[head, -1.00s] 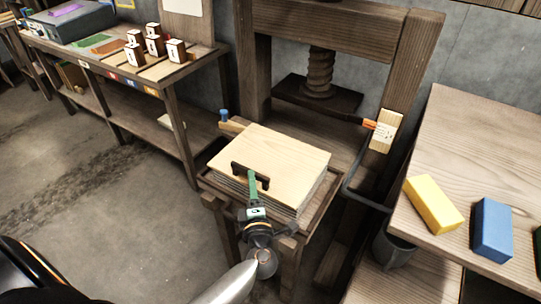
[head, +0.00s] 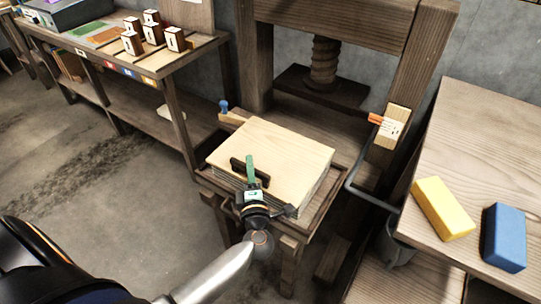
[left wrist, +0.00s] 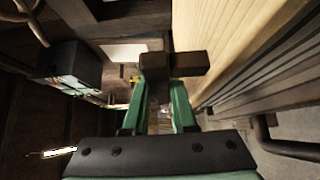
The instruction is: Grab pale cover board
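The pale cover board (head: 285,150) lies flat on top of a layered stack on a wooden stand, with a dark bar handle (head: 236,165) near its front edge. My left gripper (head: 250,167) is at this handle, its green finger overlapping the bar in the head view. In the left wrist view, the green fingers (left wrist: 160,92) stand apart with a gap between them. The dark handle (left wrist: 188,64) is at their tips, and the board's pale face (left wrist: 228,40) is beside it. Firm contact cannot be made out. My right gripper is not in view.
A wooden screw press (head: 322,75) stands behind the stack. A table at the right holds a yellow block (head: 443,208) and a blue block (head: 504,237). A shelf bench at the left carries several small wooden blocks (head: 152,30). A blue-topped peg (head: 225,106) stands behind the board.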

